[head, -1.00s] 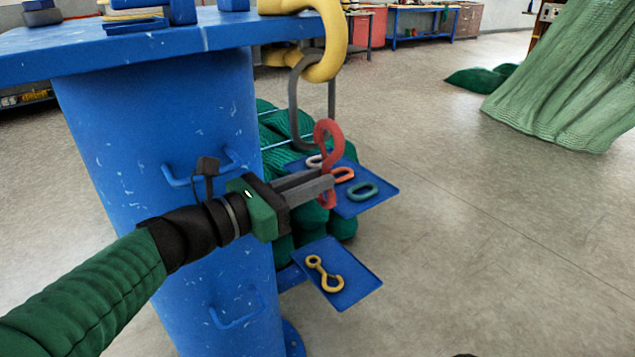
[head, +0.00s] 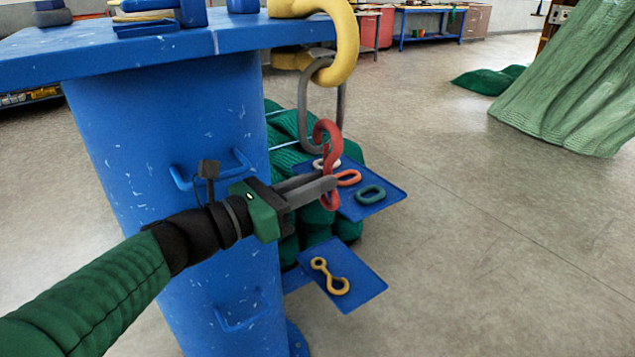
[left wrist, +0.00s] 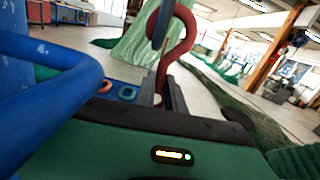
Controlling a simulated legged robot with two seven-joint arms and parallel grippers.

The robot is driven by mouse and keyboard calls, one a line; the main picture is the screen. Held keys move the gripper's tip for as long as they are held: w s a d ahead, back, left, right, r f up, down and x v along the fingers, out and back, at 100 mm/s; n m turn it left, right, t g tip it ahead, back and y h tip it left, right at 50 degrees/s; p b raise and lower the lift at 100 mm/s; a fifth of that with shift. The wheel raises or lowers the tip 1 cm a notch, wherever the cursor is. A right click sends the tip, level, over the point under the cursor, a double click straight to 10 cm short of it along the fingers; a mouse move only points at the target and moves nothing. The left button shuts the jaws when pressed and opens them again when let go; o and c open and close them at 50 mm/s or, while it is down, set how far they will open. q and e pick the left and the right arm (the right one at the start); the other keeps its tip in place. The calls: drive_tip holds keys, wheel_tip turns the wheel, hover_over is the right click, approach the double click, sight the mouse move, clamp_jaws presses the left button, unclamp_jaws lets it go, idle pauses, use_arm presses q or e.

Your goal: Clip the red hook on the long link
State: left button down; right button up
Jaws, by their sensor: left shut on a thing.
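My left gripper (head: 333,187) is shut on the red hook (head: 333,133) and holds it upright by its lower part, to the right of the blue column. The long grey link (head: 304,105) hangs from a large yellow hook (head: 345,55) at the table's edge. The red hook's curved top overlaps the link's lower end in the head view. My right gripper is not in view.
The blue table (head: 150,42) and its column (head: 165,130) stand at left, with handles on the column. An upper blue tray (head: 392,192) holds several links; a lower tray (head: 362,290) holds a small yellow hook (head: 330,275). Green netting (head: 290,125) lies behind.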

use_arm(q)
drive_tip(key=shift+s+d+r, duration=0.1)
drive_tip(key=shift+s+r, duration=0.05)
drive_tip(key=shift+r, duration=0.1)
idle(0.4)
drive_tip(key=shift+w+a+f+m+b, duration=0.25)
drive_tip(key=shift+w+a+m+b, duration=0.15)
drive_tip(key=shift+w+m+b, duration=0.15)
idle(0.6)
